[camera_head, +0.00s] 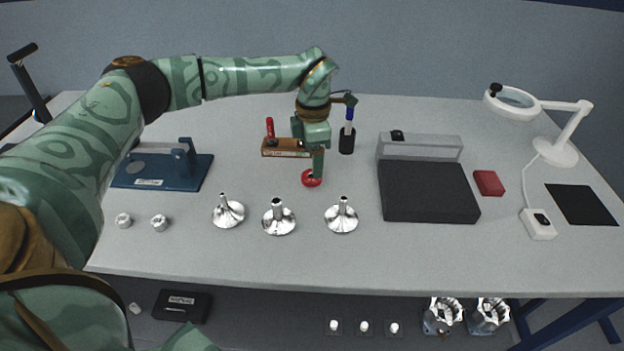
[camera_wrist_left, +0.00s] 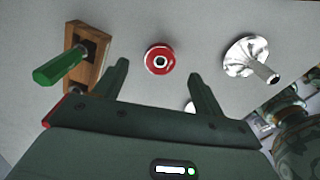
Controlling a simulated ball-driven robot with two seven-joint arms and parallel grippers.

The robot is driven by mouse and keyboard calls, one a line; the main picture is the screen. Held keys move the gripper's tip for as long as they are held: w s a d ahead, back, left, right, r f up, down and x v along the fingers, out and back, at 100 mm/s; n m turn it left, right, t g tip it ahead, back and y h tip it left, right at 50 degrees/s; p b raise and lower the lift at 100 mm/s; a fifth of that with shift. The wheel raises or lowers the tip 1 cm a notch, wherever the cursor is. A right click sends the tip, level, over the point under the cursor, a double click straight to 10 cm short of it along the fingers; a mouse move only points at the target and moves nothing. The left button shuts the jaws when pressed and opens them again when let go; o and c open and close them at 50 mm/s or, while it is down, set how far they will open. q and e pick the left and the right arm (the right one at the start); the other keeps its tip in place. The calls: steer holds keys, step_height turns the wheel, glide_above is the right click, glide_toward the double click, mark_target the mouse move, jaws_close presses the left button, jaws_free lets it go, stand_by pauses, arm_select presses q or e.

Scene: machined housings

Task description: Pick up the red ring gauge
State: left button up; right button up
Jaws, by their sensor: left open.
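The red ring gauge (camera_head: 308,183) lies flat on the grey table, just under my left gripper (camera_head: 317,172), which hides part of it in the head view. In the left wrist view the ring gauge (camera_wrist_left: 149,61) is a red disc with a pale, dark-holed centre. My left gripper (camera_wrist_left: 160,70) is open and empty there, its two fingers apart. The ring shows in line with the gap between them, a little beyond the tips. I cannot tell the exact height left above it. My right gripper is not in view.
A wooden block with handled gauges (camera_head: 286,154) stands close behind the ring. Shiny metal funnel-shaped parts (camera_head: 341,219) stand in front. A dark pen cup (camera_head: 347,143) is behind right, and a black-topped plate (camera_head: 428,193) lies to the right.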

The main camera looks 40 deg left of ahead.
mark_target(312, 178)
arm_select(q)
step_height(312, 178, down, 5)
steer(key=shift+s+a+f+b, duration=0.1)
steer(key=shift+s+b, duration=0.05)
steer(key=shift+b, duration=0.75)
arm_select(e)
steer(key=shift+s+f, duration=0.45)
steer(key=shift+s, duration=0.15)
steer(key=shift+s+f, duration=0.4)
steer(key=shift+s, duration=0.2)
arm_select(q)
steer(key=shift+r, duration=0.2)
steer(key=c, duration=1.1)
steer(key=shift+c, duration=0.2)
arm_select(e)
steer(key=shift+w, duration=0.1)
